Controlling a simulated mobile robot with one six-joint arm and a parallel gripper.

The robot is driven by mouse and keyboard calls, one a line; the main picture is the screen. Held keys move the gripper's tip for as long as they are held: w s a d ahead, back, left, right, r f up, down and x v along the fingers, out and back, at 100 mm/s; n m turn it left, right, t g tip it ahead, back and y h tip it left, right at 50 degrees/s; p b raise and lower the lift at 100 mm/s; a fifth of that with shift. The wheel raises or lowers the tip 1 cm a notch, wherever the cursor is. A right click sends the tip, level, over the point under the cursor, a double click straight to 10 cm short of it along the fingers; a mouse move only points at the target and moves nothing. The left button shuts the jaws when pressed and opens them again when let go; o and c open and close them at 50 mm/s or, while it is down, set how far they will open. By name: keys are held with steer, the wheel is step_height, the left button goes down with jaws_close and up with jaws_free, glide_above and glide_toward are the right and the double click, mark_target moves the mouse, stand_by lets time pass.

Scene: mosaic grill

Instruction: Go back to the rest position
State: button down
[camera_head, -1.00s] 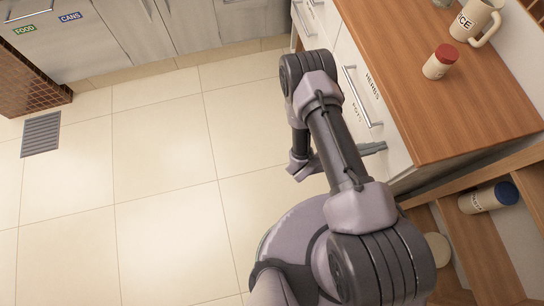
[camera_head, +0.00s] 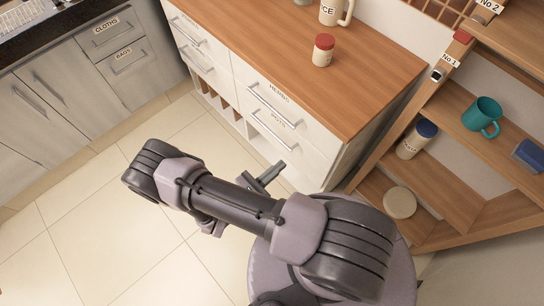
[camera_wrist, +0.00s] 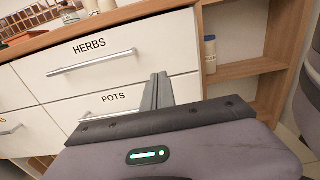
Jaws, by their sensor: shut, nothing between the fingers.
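My gripper (camera_wrist: 158,92) shows in the wrist view with its fingers together and nothing between them. In the head view my gripper (camera_head: 272,172) is partly behind my arm, in front of the lower drawers of the wooden-topped cabinet. In the wrist view the HERBS drawer (camera_wrist: 110,55) and the POTS drawer (camera_wrist: 70,115) are behind the fingers, and both look closed. I cannot tell the exact gap between the fingertips and the drawer fronts.
The wooden counter (camera_head: 290,50) holds a red-lidded jar (camera_head: 323,52) and a mug (camera_head: 332,12). At the right, a shelf unit (camera_head: 450,190) holds a blue-lidded jar (camera_head: 415,142) and a teal mug (camera_head: 482,115). The tiled floor (camera_head: 90,215) at left is clear.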

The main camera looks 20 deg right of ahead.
steer(key=s+a+r+m+y, duration=0.2)
steer(key=r+m+y, duration=0.4)
steer(key=r, duration=0.7)
steer(key=s+a+r+m+y, duration=0.2)
steer(key=r+m+y, duration=0.4)
steer(key=r+m, duration=0.5)
steer(key=s+a+r+m+y, duration=0.2)
steer(key=r+m+y, duration=0.5)
steer(key=r, duration=0.7)
steer(key=shift+s+a+r+m, duration=0.3)
steer(key=shift+s+a+m, duration=0.15)
steer(key=shift+m, duration=0.75)
